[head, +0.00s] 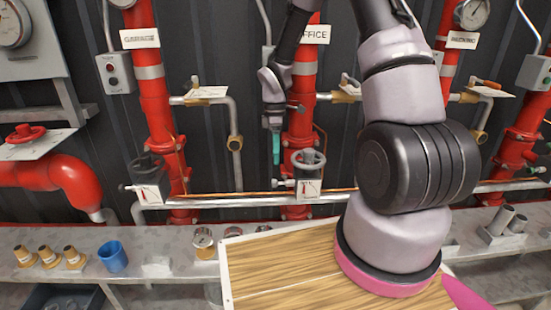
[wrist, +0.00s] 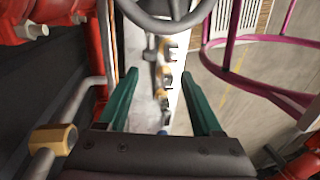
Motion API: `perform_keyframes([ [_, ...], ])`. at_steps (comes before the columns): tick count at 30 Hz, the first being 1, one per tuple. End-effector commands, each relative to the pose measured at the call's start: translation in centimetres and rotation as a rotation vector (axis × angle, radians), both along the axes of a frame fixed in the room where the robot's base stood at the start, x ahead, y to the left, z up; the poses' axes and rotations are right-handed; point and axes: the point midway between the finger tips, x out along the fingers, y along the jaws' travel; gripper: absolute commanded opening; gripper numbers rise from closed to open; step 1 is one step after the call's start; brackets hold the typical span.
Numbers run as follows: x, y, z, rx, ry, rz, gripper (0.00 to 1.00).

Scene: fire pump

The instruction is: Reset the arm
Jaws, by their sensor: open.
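My gripper (head: 274,145) hangs in front of the middle red pipe in the head view, pointing down with teal fingertips. In the wrist view my gripper (wrist: 165,95) shows two teal fingers spread apart with nothing between them. Its fingers are above the bench and close to the pipework. My arm rises from the wooden board at the right and bends over toward the wall. The head view shows the fingers nearly edge-on.
The middle red pipe (head: 300,80) with its handwheel valve (head: 309,160) stands close by my gripper. A grey metal bench (head: 180,243) carries a blue cup (head: 112,256) and several brass fittings (head: 48,256). A magenta rail (wrist: 232,45) curves at the right in the wrist view.

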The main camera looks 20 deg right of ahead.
Motion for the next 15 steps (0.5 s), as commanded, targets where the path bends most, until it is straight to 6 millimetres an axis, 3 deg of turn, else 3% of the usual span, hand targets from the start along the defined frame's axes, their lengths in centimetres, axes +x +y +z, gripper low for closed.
perform_keyframes([
  [8,0.1,-0.1,0.6,-0.004,-0.009,-0.017,0.67],
  [11,0.1,-0.5,2.5,-0.019,-0.036,-0.076,0.67],
  [15,-0.2,-1.4,8.0,-0.047,-0.115,-0.257,0.67],
])
